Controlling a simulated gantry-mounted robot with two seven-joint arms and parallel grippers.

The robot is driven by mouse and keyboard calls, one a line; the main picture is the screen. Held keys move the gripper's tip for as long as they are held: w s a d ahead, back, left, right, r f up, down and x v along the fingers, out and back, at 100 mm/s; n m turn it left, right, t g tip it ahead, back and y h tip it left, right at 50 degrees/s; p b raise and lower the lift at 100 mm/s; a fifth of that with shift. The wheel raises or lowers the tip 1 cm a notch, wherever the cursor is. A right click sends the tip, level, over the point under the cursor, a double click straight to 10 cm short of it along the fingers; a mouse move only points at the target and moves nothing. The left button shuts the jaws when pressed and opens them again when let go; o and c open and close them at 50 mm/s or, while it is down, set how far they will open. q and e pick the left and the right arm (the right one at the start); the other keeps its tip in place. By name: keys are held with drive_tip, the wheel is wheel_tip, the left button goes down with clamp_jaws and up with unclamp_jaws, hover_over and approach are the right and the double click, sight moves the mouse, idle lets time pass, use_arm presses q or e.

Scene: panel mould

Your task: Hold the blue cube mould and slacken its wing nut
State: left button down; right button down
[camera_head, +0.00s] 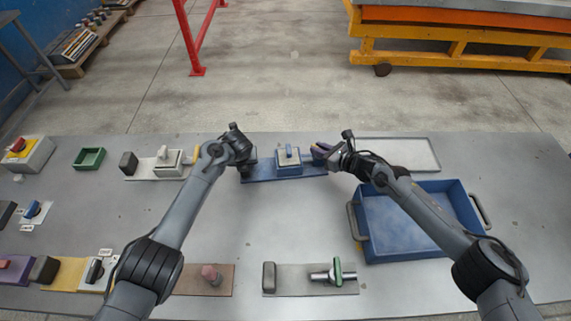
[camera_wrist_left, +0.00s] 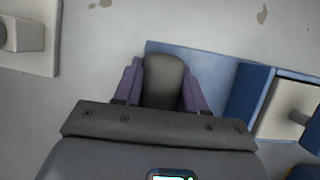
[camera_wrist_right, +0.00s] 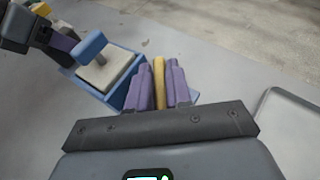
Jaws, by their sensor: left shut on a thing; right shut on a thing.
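The blue cube mould (camera_head: 289,170) stands on a blue base plate (camera_head: 262,175) at the back middle of the table. A pale block with an upright blue tab (camera_head: 289,152) tops it, also seen in the right wrist view (camera_wrist_right: 90,47). My left gripper (camera_head: 246,160) is at the plate's left end, its purple fingers shut on a dark grey block (camera_wrist_left: 163,82). My right gripper (camera_head: 321,151) is at the mould's right side, its purple fingers shut on an upright yellow piece (camera_wrist_right: 160,82), apparently the wing nut. Its lower part is hidden by the fingers.
A white mould (camera_head: 168,160) on its plate stands left of my left gripper. A blue tray (camera_head: 400,258) lies under my right forearm, with a flat grey tray (camera_head: 420,160) behind. A green-handled fixture (camera_head: 337,272) stands at the front. The table between is clear.

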drive_tip(key=n+g+y, duration=0.2)
drive_tip(key=n+g, duration=0.1)
drive_tip(key=shift+f, duration=0.25)
drive_tip(key=shift+r+n+g+y, duration=0.15)
drive_tip(key=shift+n+g+y, duration=0.15)
drive_tip(key=shift+g, duration=0.1)
drive_tip(key=c, duration=1.1)
unclamp_jaws()
drive_tip(key=shift+s+d+r, duration=0.1)
drive_tip(key=shift+d+r, duration=0.05)
drive_tip(key=v, duration=1.1)
drive_tip(key=shift+s+d+r, duration=0.1)
drive_tip(key=shift+s+d, duration=0.1)
drive_tip(key=shift+s, duration=0.1)
